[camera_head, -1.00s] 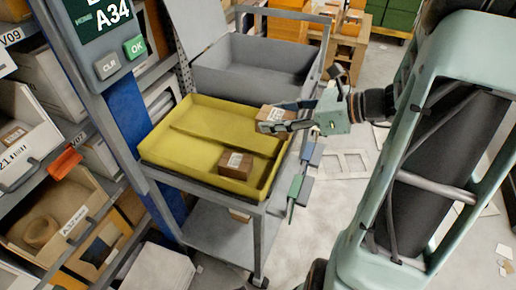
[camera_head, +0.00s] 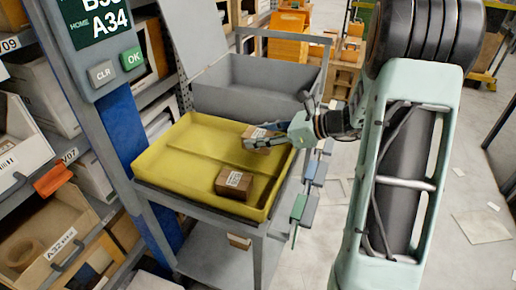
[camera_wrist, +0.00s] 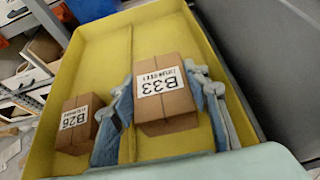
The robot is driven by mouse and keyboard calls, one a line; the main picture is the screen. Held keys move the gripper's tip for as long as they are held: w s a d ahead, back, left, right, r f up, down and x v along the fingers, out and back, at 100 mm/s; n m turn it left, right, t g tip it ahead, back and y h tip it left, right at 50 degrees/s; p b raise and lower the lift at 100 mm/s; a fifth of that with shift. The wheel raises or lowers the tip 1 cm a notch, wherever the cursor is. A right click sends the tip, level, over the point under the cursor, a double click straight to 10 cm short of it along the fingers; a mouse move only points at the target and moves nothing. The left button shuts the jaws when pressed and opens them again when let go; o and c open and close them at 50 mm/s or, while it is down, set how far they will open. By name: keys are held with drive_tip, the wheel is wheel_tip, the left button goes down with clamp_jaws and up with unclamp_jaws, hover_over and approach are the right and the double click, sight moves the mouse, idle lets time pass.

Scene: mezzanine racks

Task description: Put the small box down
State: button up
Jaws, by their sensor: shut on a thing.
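My gripper (camera_head: 272,141) is shut on a small brown box labelled B33 (camera_wrist: 167,107), with one finger on each side of it. In the head view this small box (camera_head: 256,135) is at the right back part of the yellow tray (camera_head: 186,146). In the wrist view it appears above the tray's divider and right compartment. I cannot tell whether it touches the tray floor. A second brown box, labelled B26 (camera_wrist: 78,132), rests in the tray's other compartment; in the head view it sits near the front (camera_head: 234,182).
The tray stands on a grey cart, with a grey bin (camera_head: 240,88) behind it. Racks with open bins (camera_head: 32,243) line the left side. A display panel (camera_head: 97,35) stands at upper left.

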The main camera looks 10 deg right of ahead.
drive_tip(key=shift+w+f, duration=0.35)
drive_tip(key=shift+f, duration=0.1)
drive_tip(key=shift+w+f+b, duration=0.15)
drive_tip(key=shift+f+b, duration=0.6)
drive_tip(key=shift+f, duration=0.85)
drive_tip(key=shift+f, duration=0.2)
drive_tip(key=o, duration=1.2)
drive_tip(key=shift+r, duration=0.15)
